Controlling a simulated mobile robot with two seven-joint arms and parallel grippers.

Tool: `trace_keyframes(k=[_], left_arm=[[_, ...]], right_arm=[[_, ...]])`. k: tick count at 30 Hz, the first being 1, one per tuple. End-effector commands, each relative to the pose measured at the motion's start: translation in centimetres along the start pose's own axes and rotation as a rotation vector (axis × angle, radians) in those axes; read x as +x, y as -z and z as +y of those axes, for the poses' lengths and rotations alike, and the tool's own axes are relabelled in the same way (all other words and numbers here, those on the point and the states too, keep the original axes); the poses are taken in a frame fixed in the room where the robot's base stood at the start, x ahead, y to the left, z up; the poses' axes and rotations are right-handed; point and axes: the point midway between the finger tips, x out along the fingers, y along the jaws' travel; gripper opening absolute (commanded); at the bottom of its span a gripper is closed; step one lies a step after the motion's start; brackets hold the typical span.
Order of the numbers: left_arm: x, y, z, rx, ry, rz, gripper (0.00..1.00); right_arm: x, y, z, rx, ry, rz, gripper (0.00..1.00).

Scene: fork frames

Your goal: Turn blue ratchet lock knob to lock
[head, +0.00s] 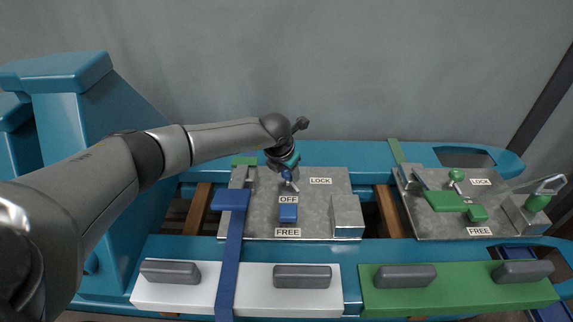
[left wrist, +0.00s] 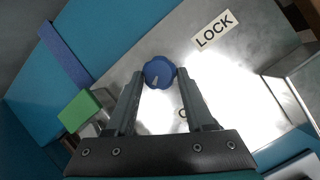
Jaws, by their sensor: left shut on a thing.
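In the head view the knob (head: 287,175) shows only in part below my left wrist. A LOCK label (head: 320,181) is to the right of the knob; it also shows in the left wrist view (left wrist: 214,30). OFF (head: 288,199) and FREE (head: 288,232) labels are below the knob. My right gripper is not in view.
A metal block (head: 346,216) stands at the plate's right. A blue strap (head: 230,255) runs down the left. A second plate with green parts (head: 446,201) is at the right.

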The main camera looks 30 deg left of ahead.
Motion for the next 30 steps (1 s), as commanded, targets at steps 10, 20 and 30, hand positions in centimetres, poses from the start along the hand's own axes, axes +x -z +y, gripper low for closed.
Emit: trace_keyframes(k=[10, 20, 30], left_arm=[[-0.1, -0.1, -0.5, -0.249, -0.103, 0.037, 0.00], [0.2, -0.3, -0.7, -0.538, -0.225, 0.076, 0.00], [0.4, -0.5, -0.9, -0.796, -0.331, 0.110, 0.00]], right_arm=[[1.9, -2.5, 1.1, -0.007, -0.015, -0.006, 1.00], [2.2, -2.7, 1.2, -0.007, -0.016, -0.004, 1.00], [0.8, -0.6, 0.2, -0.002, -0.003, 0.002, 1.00]])
